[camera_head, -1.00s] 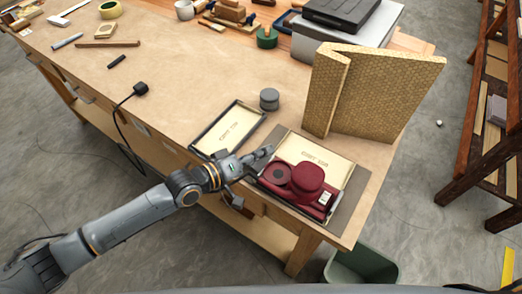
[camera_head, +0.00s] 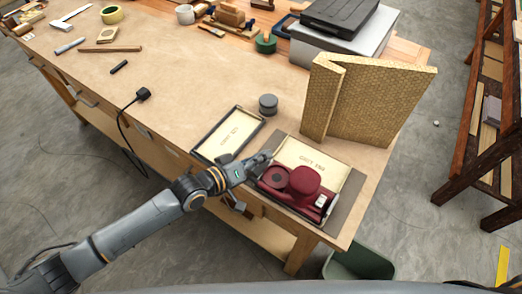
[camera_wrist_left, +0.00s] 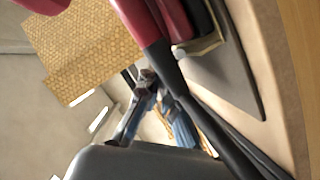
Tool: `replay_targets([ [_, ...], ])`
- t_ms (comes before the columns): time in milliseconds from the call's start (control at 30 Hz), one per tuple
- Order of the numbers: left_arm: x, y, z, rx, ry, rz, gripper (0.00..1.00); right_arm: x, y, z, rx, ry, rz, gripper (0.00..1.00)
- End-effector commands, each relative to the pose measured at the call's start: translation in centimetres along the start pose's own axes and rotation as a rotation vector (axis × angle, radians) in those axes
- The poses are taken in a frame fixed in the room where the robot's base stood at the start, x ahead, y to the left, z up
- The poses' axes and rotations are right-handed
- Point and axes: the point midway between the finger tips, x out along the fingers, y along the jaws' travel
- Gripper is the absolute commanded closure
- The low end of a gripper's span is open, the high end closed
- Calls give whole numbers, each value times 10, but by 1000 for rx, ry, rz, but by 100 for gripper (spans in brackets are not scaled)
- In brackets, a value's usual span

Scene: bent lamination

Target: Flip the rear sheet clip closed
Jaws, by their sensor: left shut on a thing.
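The red sander (camera_head: 303,184) sits on a grey mat (camera_head: 342,212) at the table's front right corner. A pale metal clip shows at its right end (camera_head: 323,203). My left gripper (camera_head: 263,161) is at the sander's left end, shut on a small part there. The fingers hide that part, so I cannot tell the clip's position. In the left wrist view, the gripper's fingers (camera_wrist_left: 140,105) lie below the red body (camera_wrist_left: 140,20), with a dark bar crossing beside them. My right gripper is not in view.
A gold textured folded panel (camera_head: 372,100) stands behind the sander. A green bin (camera_head: 358,262) is below the front edge. The table's middle is mostly clear.

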Motion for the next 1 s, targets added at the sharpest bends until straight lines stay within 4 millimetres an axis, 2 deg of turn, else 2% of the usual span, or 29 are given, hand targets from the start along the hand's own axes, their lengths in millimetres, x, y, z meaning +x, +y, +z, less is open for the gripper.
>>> replay_targets([
  [33, -3, 4, -1, 31, -9, -24, 100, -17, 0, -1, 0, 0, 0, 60],
  [100, -3, 6, -1, 88, -10, -49, 100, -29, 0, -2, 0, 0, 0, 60],
  [400, -3, 13, 2, 350, -13, -157, 100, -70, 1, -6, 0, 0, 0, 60],
  [700, 0, 18, 6, 604, -13, -260, 100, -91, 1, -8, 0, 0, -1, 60],
  [1000, 1, 21, 10, 796, -13, -338, 100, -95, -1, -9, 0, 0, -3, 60],
])
